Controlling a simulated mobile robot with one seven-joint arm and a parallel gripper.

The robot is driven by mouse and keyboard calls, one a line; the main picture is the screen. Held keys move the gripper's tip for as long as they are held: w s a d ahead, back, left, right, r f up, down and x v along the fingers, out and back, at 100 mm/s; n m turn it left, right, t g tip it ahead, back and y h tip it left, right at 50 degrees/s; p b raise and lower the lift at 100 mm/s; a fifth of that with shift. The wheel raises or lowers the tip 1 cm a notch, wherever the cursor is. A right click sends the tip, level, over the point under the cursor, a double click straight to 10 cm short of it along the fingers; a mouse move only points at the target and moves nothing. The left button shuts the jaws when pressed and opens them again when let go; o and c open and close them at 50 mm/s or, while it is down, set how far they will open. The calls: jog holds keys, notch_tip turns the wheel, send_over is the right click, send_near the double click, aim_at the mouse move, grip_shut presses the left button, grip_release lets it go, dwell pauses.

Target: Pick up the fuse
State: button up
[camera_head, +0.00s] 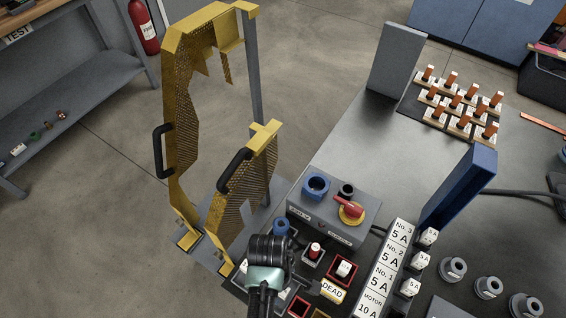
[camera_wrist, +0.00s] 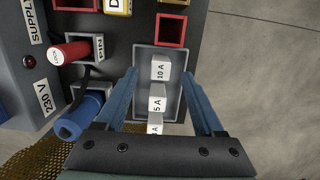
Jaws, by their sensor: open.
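In the wrist view, several white block fuses stand in a row in a grey tray (camera_wrist: 143,55). The far one is marked 10 A (camera_wrist: 161,70), the middle one 5 A (camera_wrist: 157,103), and the nearest fuse (camera_wrist: 155,125) is partly hidden by my gripper's body. My gripper (camera_wrist: 158,74) is open, with one blue finger on each side of the row and nothing held. In the head view, my dark wrist covers the tray and the fingers cannot be made out. Other white fuses (camera_head: 428,237) sit beside the No. 1 to No. 3 5 A and MOTOR 10 A label strip (camera_head: 391,262).
A red switch (camera_head: 349,207) sits on a grey box. A red-handled pin (camera_wrist: 70,52) and a blue plug (camera_wrist: 82,118) are left of the tray. Yellow mesh guards (camera_head: 190,110) rise at left.

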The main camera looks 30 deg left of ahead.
notch_tip(320, 180, down, 6)
jog(key=shift+d+r+b, duration=0.1)
jog(key=shift+d+b, duration=0.05)
jog(key=shift+b, duration=0.15)
grip_shut()
dwell(0.3)
